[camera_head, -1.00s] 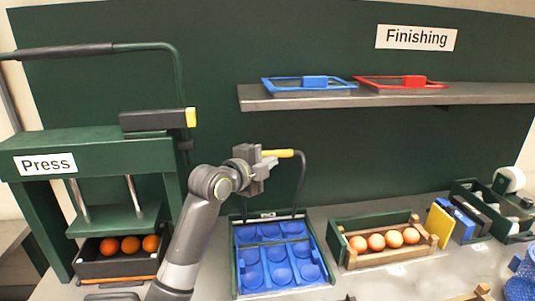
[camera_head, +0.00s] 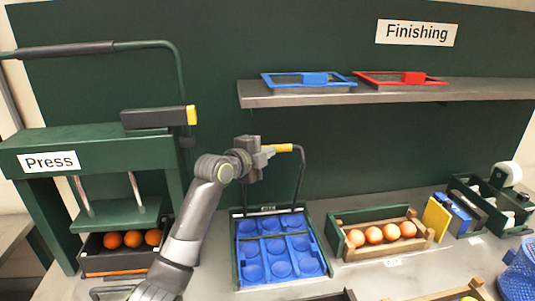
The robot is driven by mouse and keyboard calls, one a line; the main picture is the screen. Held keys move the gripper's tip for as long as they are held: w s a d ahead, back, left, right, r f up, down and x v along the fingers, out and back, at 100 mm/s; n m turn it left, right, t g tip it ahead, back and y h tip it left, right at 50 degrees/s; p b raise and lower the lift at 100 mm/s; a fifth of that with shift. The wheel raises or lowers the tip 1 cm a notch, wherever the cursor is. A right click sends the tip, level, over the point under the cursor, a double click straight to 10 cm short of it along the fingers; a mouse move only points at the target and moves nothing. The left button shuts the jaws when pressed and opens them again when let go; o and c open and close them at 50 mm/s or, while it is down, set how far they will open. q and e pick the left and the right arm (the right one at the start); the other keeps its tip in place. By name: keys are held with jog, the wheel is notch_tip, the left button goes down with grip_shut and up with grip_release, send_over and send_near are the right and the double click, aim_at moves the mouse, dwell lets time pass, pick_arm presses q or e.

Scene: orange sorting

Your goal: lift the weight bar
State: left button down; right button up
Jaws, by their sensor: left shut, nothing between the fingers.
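A dark bent bar with a yellow grip (camera_head: 283,148) stands up at the back of the blue cupped tray (camera_head: 239,284). A black block with a yellow end (camera_head: 155,118) lies on top of the green press; I cannot tell which of the two is the weight bar. My left gripper (camera_head: 265,155) is shut and empty, at the left end of the yellow grip. It hides part of that end, and I cannot tell if they touch. My right gripper is not in view.
A black crate with oranges (camera_head: 97,265) sits under the press (camera_head: 110,154). A wooden-fronted crate (camera_head: 350,254) with several orange fruits stands right of the tray. A shelf (camera_head: 430,92) with blue and red frames is above.

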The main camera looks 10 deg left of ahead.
pick_arm(q)
jog(key=shift+n+g, duration=0.6)
jog(key=shift+g, duration=0.3)
jog(key=w, duration=0.1)
jog(key=w+a+r, duration=0.1)
jog(key=w, duration=0.1)
jog(key=w+a, duration=0.1)
jog(key=shift+w+r, duration=0.25)
jog(key=shift+w, duration=0.1)
jog(key=shift+a, duration=0.1)
